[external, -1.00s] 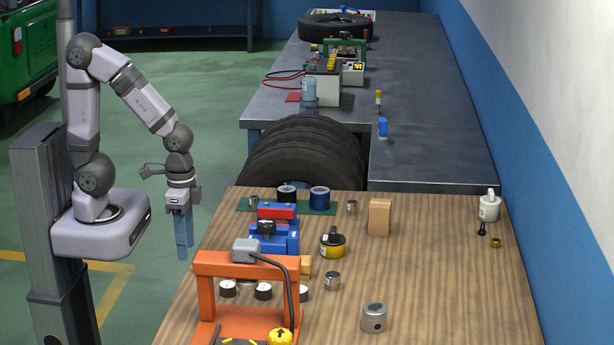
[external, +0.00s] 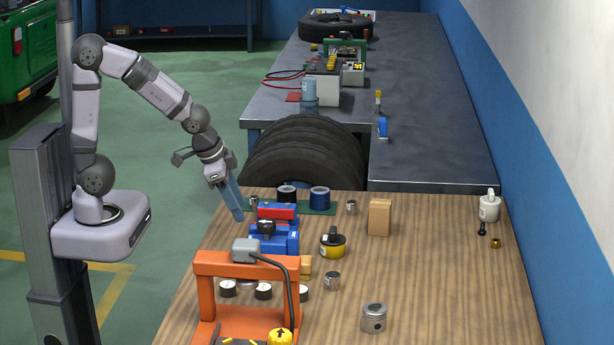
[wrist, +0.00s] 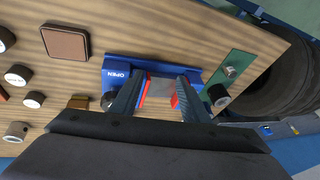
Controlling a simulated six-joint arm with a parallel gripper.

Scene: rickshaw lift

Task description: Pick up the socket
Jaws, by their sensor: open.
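Several small silver, socket-like pieces show in the external view, and I cannot tell which is meant. One (external: 332,281) stands right of the orange press, one (external: 351,207) is near the back edge, and one (external: 254,201) is on the green mat's left end. In the wrist view a silver piece (wrist: 231,71) lies on the green mat, and a hollow silver one (wrist: 16,132) is at the left. My gripper (external: 239,214) is open and empty, tilted above the table's left edge, beside the blue vise (external: 275,240). Its fingers (wrist: 160,85) overlap the vise in the wrist view.
The orange press (external: 205,290) stands in front. A larger metal cylinder (external: 373,318) is at the front. The table's right middle is clear.

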